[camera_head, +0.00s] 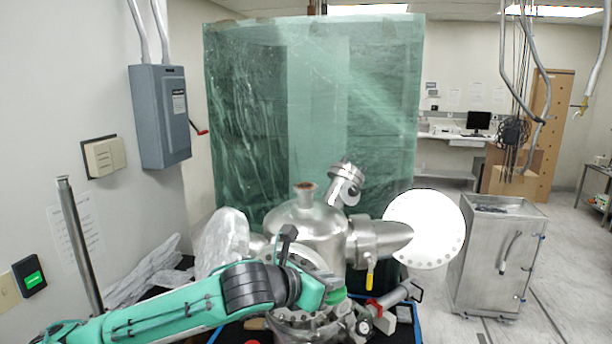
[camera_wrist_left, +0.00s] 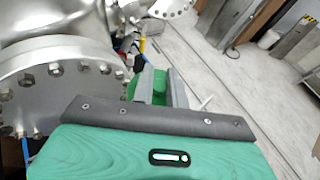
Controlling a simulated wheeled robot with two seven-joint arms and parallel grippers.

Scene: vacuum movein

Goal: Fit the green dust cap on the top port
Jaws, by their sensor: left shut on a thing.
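The steel vessel (camera_head: 312,228) stands in the middle of the head view. Its top port (camera_head: 304,190) is a short upright flanged neck with a brownish opening, and no cap sits on it. My left gripper (camera_head: 333,292) is low in front of the vessel, below the top port and apart from it. It is shut on the green dust cap (camera_head: 337,297), which shows only in part. In the left wrist view the green cap (camera_wrist_left: 159,86) lies between the two grey fingers of my left gripper (camera_wrist_left: 160,90). My right gripper is not in view.
An angled viewport neck (camera_head: 345,182) rises right of the top port. A side arm with a large white flange (camera_head: 425,228) sticks out right. A foil-wrapped part (camera_head: 222,243) is left, and a green curtain (camera_head: 310,110) hangs behind. The air above the top port is clear.

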